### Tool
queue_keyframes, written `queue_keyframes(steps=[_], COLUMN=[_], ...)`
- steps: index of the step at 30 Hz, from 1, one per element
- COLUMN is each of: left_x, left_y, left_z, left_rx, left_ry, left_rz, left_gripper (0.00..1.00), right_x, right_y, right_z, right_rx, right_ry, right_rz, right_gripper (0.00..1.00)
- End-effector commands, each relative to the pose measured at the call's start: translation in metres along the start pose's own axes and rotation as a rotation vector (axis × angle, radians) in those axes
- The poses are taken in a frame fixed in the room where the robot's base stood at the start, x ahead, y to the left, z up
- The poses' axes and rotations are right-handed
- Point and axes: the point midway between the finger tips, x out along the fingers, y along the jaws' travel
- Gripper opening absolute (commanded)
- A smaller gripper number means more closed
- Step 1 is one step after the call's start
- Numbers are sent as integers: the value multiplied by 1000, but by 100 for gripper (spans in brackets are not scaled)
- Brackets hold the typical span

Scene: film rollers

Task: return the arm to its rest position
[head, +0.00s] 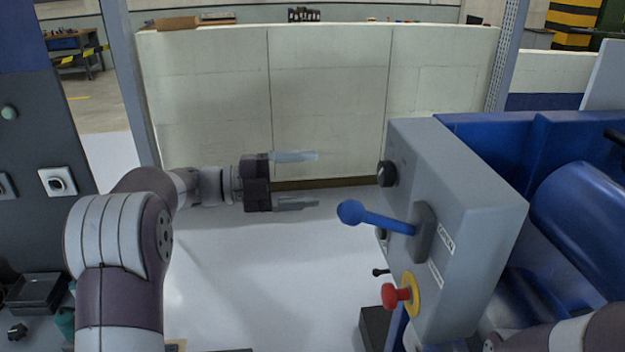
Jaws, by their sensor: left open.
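My left arm comes in from the left, and its gripper (296,180) points right with its two pale fingers spread apart. Nothing is between the fingers. The gripper is to the left of the grey control box (455,190) and apart from it. On the box's left face are a blue-knobbed lever (375,217), a black knob (387,174) and a red button on a yellow ring (396,296). A part of my right arm shows at the bottom right corner; my right gripper is out of view.
A blue machine with a large blue roller (585,215) is at the right. A pale panel wall (325,100) closes the back. A dark panel with switches (57,182) stands at the left. The white floor (270,280) between is mostly clear.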

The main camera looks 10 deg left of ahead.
Motion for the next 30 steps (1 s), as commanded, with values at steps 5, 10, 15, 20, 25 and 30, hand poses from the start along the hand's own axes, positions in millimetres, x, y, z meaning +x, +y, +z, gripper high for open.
queue_keyframes(steps=[5, 10, 15, 20, 25, 30], left_x=[0, -33, -128, -153, -143, -127], left_y=[1, 16, 124, 220, 255, 241], left_z=[7, 102, 102, -20, -131, -158], left_rx=[-13, -269, -981, -1535, -1855, -1846], left_ry=[-35, -570, -1371, -1777, -1935, -1887], left_rz=[7, -141, -289, -206, -80, -48], left_gripper=[80, 80, 80, 80, 80, 80], right_x=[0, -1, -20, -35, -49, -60], right_y=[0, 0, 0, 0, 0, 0], right_z=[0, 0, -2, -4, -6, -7], right_rx=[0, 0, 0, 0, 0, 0], right_ry=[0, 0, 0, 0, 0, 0], right_rz=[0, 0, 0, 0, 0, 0], right_gripper=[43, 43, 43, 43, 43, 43])
